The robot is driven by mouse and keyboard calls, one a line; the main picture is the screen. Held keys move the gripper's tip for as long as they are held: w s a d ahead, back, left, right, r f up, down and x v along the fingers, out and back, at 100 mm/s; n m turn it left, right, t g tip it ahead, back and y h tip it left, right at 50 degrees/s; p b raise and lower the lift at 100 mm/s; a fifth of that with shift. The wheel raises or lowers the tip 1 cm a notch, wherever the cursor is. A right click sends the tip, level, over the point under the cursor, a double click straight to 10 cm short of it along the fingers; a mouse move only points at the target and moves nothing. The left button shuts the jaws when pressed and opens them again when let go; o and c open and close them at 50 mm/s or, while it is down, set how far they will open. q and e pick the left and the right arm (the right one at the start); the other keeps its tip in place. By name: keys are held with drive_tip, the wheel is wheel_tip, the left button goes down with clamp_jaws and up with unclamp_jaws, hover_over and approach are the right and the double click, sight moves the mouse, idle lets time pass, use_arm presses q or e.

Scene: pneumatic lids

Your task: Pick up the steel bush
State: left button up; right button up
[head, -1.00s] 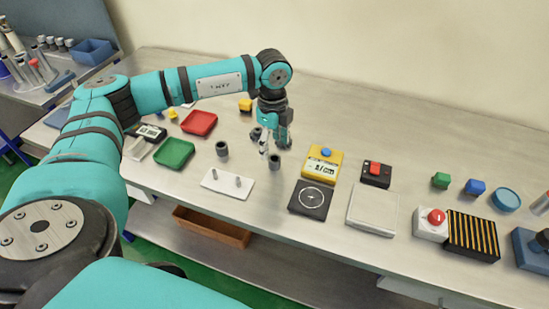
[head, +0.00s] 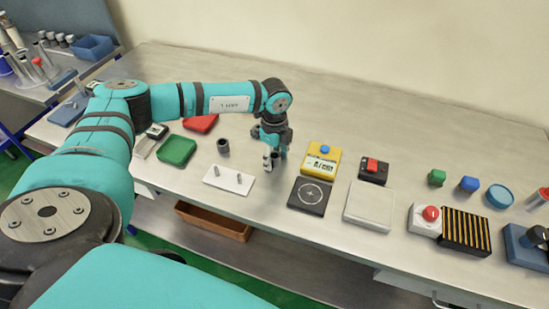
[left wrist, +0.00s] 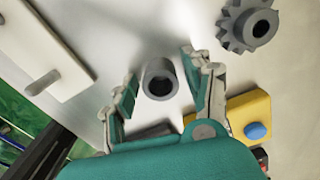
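A grey hollow bush (left wrist: 159,78) stands upright between the two fingers of my left gripper (left wrist: 160,85) in the left wrist view. The fingers are open, with a gap on each side of the bush. In the head view my left gripper (head: 272,158) is low over the table and hides most of this bush. I cannot tell from the head view which is steel. My right gripper is not in view.
A white plate with two pegs (head: 228,181) lies left of the gripper, and a grey gear (left wrist: 247,24) beyond it. A yellow box with a blue button (head: 321,160) and a black pad (head: 309,196) stand to the right. Green (head: 176,151) and red trays (head: 201,124) lie left.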

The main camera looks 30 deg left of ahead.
use_arm(q)
clamp_jaws()
drive_tip(key=shift+r, duration=0.1)
